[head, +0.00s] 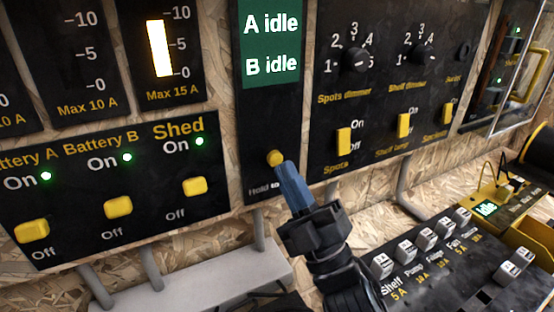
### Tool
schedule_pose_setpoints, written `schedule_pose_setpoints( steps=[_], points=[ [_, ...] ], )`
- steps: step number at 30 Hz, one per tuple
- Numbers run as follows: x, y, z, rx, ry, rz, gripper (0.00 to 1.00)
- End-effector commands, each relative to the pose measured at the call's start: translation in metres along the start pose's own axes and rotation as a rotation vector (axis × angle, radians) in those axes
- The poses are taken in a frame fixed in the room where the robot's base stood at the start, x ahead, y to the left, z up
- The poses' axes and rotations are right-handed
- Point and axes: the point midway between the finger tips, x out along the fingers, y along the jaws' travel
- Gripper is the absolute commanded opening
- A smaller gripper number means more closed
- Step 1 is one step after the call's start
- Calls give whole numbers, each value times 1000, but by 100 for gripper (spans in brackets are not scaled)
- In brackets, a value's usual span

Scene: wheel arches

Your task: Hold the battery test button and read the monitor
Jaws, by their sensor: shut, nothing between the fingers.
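The battery monitor panel (257,110) is a dark upright plate with a green screen (271,45) that reads "A idle" and "B idle". A round yellow test button (274,158) sits low on this plate, above a label starting "Hold to", partly hidden by my gripper. My gripper (282,168) is shut and empty, its blue fingertips just below and right of the button. I cannot tell whether the tips touch the button.
A switch panel (75,170) at left has yellow Battery A, Battery B and Shed switches with green lights. A dimmer panel (385,130) stands at right with knobs and switches. A fuse panel (425,285) lies lower right; grey conduits (145,268) run below.

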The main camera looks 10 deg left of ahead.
Motion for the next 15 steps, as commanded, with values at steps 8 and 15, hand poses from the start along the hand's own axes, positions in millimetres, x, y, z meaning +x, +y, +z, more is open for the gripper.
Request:
schedule_pose_setpoints(
  steps=[8,15],
  points=[
    [0,0,0,0,0,0,0],
    [2,-3,3,0,0,0,0]
  ],
)
